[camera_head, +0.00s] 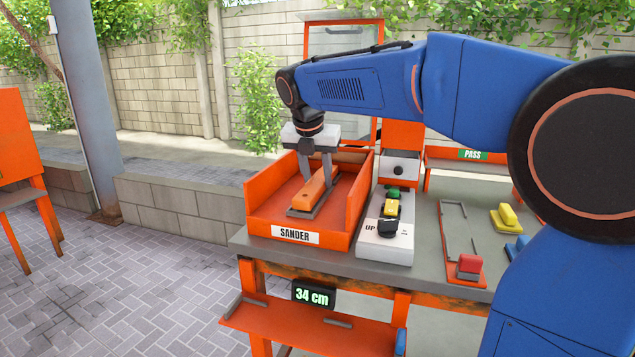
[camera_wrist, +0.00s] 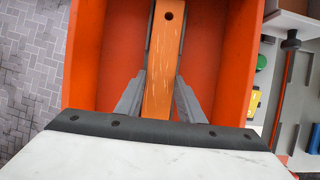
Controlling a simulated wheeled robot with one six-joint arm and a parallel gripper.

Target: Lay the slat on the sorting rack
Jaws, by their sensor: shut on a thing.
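The orange slat (camera_head: 311,189) has a dark hole near one end and pale scratch marks in the wrist view (camera_wrist: 163,62). It is in the orange tray labelled SANDER (camera_head: 262,205), above or on a grey strip at the tray floor; I cannot tell if they touch. My gripper (camera_head: 317,178) reaches down into the tray and is shut on the slat, with a grey finger on each side in the wrist view (camera_wrist: 162,84). An orange rack with a green PASS sign (camera_head: 473,155) stands behind the bench at right; I cannot tell if it is the sorting rack.
Right of the tray is a grey control box (camera_head: 388,245) with green, yellow and black controls. A red block (camera_head: 470,265) and a yellow piece (camera_head: 506,217) are farther right on the bench. Below hangs an orange shelf (camera_head: 310,323) near a 34 cm display (camera_head: 313,296).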

